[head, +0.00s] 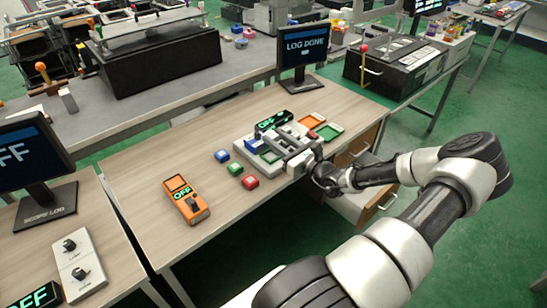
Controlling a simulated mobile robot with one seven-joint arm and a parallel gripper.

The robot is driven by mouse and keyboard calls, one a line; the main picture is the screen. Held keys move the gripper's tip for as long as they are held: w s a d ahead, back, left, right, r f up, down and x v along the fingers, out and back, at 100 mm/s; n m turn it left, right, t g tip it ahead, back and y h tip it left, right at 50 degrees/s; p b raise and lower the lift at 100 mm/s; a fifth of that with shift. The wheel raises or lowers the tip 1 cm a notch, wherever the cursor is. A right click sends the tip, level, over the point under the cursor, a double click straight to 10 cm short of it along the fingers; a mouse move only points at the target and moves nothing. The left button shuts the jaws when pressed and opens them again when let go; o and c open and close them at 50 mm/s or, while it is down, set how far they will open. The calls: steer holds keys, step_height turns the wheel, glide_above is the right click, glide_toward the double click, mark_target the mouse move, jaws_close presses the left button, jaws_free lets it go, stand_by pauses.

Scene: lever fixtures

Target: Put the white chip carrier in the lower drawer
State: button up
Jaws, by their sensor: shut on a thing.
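My gripper (296,160) is at the right front side of a grey fixture (262,156) on the wooden desk. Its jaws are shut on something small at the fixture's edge. The gripper body hides most of it, and I cannot tell whether it is the white chip carrier or part of the fixture. No white chip carrier shows clearly elsewhere. The drawer unit is under the desk's right end.
Blue, green and red buttons (250,182) lie left of the fixture. An orange meter (186,200) reads OFF. Orange and green trays (328,132) lie behind the gripper. A monitor (304,50) reads LOG DONE.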

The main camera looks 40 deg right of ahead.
mark_target(276, 159)
steer(key=shift+f, duration=3.55)
steer(key=shift+f+b, duration=0.15)
steer(key=shift+b, duration=0.15)
steer(key=o, duration=1)
steer(key=shift+f+b, duration=0.2)
steer(key=shift+b, duration=0.25)
